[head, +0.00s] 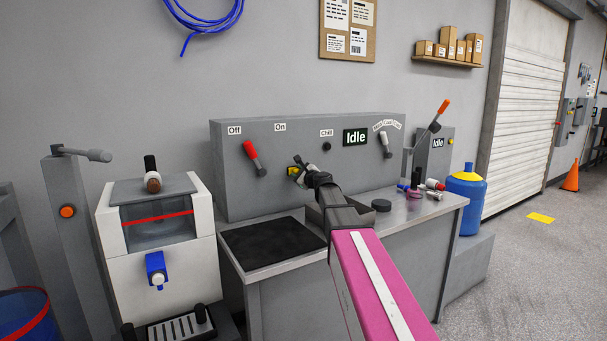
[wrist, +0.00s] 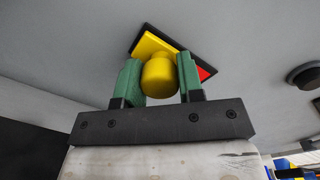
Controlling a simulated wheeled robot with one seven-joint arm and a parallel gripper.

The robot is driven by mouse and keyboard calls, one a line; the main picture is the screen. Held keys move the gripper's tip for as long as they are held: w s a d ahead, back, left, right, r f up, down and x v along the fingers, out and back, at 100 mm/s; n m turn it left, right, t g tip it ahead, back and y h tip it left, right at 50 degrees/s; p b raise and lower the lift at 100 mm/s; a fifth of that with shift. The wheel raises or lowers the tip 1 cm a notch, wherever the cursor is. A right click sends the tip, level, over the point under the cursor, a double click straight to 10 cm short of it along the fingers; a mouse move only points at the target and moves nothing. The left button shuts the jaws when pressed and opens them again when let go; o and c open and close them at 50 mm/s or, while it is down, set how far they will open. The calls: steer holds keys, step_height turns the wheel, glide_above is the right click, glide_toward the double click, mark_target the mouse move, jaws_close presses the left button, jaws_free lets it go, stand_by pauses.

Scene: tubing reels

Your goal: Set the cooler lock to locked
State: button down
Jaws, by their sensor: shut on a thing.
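A yellow knob (wrist: 160,80) stands out from a small black-edged plate on the grey panel. The plate shows yellow at the upper left and red (wrist: 205,72) at the lower right, and it looks slanted in the wrist view. No readable label marks it as the cooler lock. My gripper (head: 298,172) is at the panel, with its green fingers on both sides of the knob and shut on it. In the head view the fingers hide most of the knob and plate, leaving a bit of yellow (head: 291,171).
A red-handled lever (head: 253,155) under Off and On labels is left of my gripper. A black Chill button (head: 326,146), an Idle display (head: 355,137) and another lever (head: 385,143) are to the right. A black mat (head: 268,243) lies on the counter below.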

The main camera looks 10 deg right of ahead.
steer(key=shift+s+a, duration=0.1)
steer(key=shift+a, duration=0.05)
steer(key=c, duration=0.7)
jaws_free()
steer(key=shift+c, duration=0.2)
steer(key=v, duration=1)
steer(key=shift+s, duration=0.35)
